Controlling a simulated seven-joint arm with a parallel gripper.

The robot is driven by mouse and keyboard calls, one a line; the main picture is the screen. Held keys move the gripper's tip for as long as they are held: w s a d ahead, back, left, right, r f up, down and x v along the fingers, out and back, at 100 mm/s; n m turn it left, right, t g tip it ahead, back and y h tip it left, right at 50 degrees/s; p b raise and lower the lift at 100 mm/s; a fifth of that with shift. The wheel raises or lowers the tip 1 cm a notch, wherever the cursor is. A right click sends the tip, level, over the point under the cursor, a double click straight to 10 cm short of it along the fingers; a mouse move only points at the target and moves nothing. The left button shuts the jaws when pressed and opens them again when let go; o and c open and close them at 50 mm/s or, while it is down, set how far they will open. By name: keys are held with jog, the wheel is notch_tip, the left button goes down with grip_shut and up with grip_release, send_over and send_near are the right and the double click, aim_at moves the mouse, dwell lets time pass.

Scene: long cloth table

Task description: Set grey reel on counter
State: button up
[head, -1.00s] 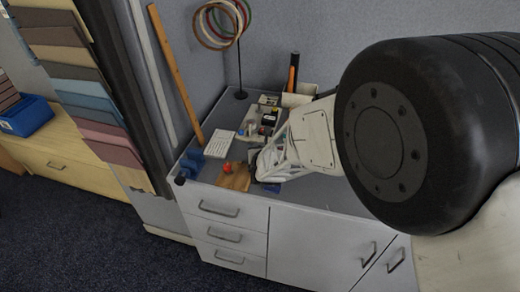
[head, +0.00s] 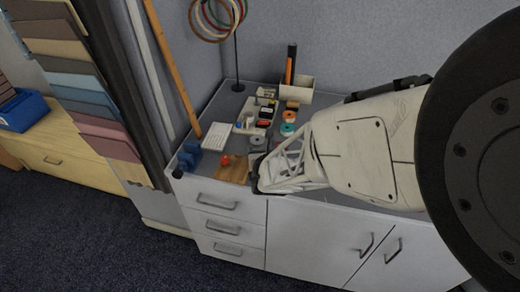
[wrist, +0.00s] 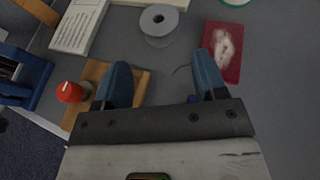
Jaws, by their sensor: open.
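In the head view the reel (head: 257,141) is small, on the grey counter (head: 222,110) behind my gripper. My gripper (wrist: 162,75) is open and empty, its two blue fingers spread over the counter. In the head view my gripper (head: 262,172) is near the counter's front edge, and its fingers are hard to make out.
A wooden board (wrist: 98,74) and red-topped item (wrist: 70,92) lie left of my fingers. A red card (wrist: 222,50) lies right.

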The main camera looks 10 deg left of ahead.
jog(key=shift+v, duration=1.15)
jog(key=shift+w+r, duration=0.1)
